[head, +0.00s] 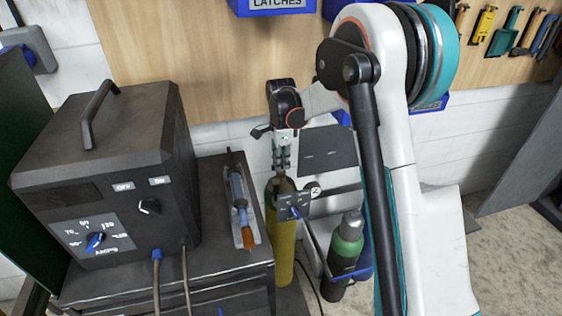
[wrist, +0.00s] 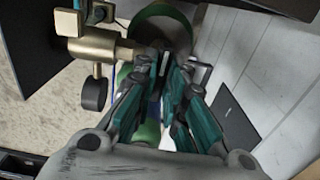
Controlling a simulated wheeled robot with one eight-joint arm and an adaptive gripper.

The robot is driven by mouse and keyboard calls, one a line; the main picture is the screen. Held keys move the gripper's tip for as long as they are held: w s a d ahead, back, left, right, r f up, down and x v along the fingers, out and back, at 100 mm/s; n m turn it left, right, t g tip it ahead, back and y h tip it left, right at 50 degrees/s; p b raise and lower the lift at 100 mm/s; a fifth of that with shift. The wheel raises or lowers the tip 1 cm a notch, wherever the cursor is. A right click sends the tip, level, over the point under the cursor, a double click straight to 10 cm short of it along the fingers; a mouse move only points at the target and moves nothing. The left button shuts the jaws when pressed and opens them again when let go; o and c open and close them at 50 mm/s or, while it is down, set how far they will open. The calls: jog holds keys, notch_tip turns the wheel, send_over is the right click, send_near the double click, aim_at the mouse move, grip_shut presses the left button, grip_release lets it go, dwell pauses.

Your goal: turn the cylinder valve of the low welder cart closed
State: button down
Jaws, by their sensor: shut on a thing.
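The low welder cart (head: 215,284) stands at the left, and a yellow gas cylinder (head: 284,240) with an olive-green shoulder stands upright beside it. My gripper (head: 282,166) points down directly above this cylinder, with its fingers at the cylinder's top. In the wrist view the teal-padded fingers (wrist: 164,68) are close together, shut on the cylinder valve, which they mostly hide. A brass fitting (wrist: 100,46) lies left of the fingers in the wrist view. A small dark plate (head: 294,207) with a blue pointer stands in front of the cylinder's shoulder; its lettering is too small to read.
A dark welder box (head: 105,170) with knobs sits on the cart. A tray (head: 240,205) holding an orange-tipped torch lies near its right edge. A green-and-dark cylinder (head: 347,245) stands to the right. The wall (head: 235,135) is close behind; open floor (head: 505,255) lies right.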

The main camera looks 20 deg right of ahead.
jog(key=c, duration=1.7)
grip_release()
jog(key=shift+o, duration=0.2)
notch_tip(320, 180, up, 12)
